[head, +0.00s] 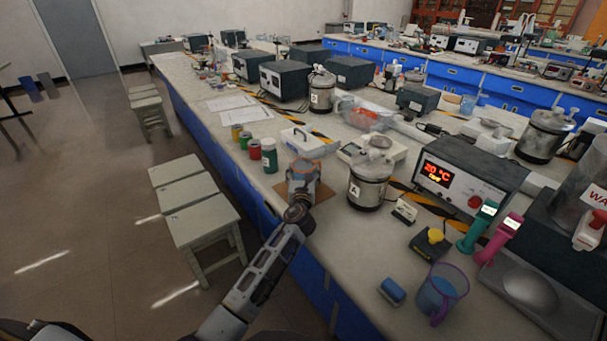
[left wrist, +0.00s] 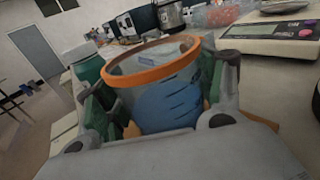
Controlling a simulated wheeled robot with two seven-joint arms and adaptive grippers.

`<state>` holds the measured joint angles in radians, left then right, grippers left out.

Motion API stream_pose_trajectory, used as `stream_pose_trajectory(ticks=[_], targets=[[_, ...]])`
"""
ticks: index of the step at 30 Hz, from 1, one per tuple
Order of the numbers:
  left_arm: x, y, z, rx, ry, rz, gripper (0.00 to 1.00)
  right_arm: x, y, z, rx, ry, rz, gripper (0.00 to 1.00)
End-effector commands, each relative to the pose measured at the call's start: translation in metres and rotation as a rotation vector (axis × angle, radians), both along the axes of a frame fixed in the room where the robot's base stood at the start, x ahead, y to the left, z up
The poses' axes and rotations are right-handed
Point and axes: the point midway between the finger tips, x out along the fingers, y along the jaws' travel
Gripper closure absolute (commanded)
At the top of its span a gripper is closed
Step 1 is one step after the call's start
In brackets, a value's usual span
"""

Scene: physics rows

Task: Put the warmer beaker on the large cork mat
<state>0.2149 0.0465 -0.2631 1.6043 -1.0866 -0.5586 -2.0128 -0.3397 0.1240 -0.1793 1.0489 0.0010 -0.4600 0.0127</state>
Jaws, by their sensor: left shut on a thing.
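My left gripper (head: 299,205) is shut on a clear beaker with an orange rim (left wrist: 155,60) and blue liquid inside. In the head view this beaker (head: 304,170) is over a brown cork mat (head: 281,190) near the bench's front edge; I cannot tell whether it touches the mat. The gripper hides part of the mat. In the left wrist view the gripper's fingers (left wrist: 165,105) stand on both sides of the beaker. A second beaker, purple with blue liquid (head: 437,293), stands at the lower right. My right gripper is not in view.
A metal pot marked A (head: 369,182) stands right of the mat. Teal (head: 478,227) and pink (head: 499,239) handheld devices, a blue block (head: 392,291) and a 20 °C display unit (head: 465,175) are at right.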

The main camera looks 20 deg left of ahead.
Motion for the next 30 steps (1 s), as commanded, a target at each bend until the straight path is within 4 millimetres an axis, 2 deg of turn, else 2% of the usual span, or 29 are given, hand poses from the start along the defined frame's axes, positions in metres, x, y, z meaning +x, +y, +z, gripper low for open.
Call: stream_pose_trajectory(ticks=[10, 11, 15, 30], targets=[[0.0, 0.0, -0.001, 0.001, -0.003, 0.0, 0.65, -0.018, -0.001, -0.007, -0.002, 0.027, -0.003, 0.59], [0.0, 0.0, -0.002, 0.0, -0.001, 0.0, 0.29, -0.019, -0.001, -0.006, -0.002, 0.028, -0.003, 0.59], [0.0, 0.0, -0.002, 0.0, 0.0, 0.0, 0.11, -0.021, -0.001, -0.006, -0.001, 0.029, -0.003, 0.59], [0.0, 0.0, 0.001, -0.001, 0.0, 0.0, 0.1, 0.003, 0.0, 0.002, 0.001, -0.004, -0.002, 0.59]])
